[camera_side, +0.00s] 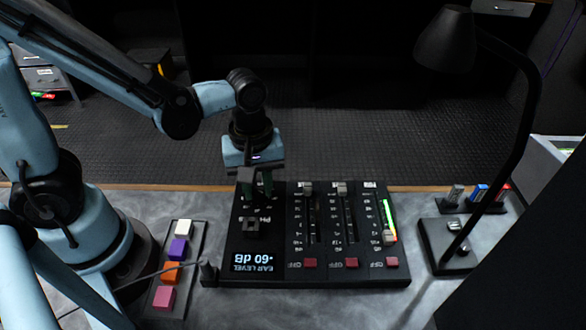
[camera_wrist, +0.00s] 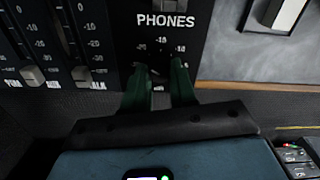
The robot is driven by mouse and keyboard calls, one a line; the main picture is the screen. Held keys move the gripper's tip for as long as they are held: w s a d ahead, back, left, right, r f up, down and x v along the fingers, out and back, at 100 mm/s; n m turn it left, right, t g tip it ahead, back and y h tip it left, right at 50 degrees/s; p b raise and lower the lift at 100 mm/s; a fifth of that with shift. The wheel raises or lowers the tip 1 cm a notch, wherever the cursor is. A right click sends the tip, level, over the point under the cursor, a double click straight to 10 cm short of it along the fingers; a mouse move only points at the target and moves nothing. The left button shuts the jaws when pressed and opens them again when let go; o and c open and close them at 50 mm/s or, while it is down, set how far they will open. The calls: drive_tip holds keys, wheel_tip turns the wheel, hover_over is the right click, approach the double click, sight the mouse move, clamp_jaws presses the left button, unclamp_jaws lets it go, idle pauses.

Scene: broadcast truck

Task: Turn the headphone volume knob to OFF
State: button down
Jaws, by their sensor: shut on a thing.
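The dark mixing panel (camera_side: 345,274) lies on the grey desk. My gripper (camera_side: 256,187) points down at the panel's far left part. In the wrist view its two green fingers (camera_wrist: 160,72) are shut on the dark headphone knob (camera_wrist: 159,88), below the label PHONES (camera_wrist: 166,20). Most of the knob is hidden by the fingers, and its pointer cannot be read. Scale marks of -10 show beside the fingertips. The panel's lit display (camera_side: 257,260), upside down in the side view, reads EAR LEVEL and about -60 dB.
Several faders, such as one fader cap (camera_side: 342,188), and red buttons (camera_side: 351,263) sit right of my gripper. A strip of coloured buttons (camera_side: 178,248) lies left of the panel. A black lamp (camera_side: 447,40) and small switches (camera_side: 478,193) stand on the right.

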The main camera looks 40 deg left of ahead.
drive_tip(key=n, duration=0.4)
drive_tip(key=shift+n, duration=0.3)
drive_tip(key=n, duration=0.3)
drive_tip(key=shift+n, duration=0.4)
drive_tip(key=n, duration=0.3)
drive_tip(key=shift+n, duration=2)
drive_tip(key=c, duration=0.9)
unclamp_jaws()
drive_tip(key=shift+r, duration=0.1)
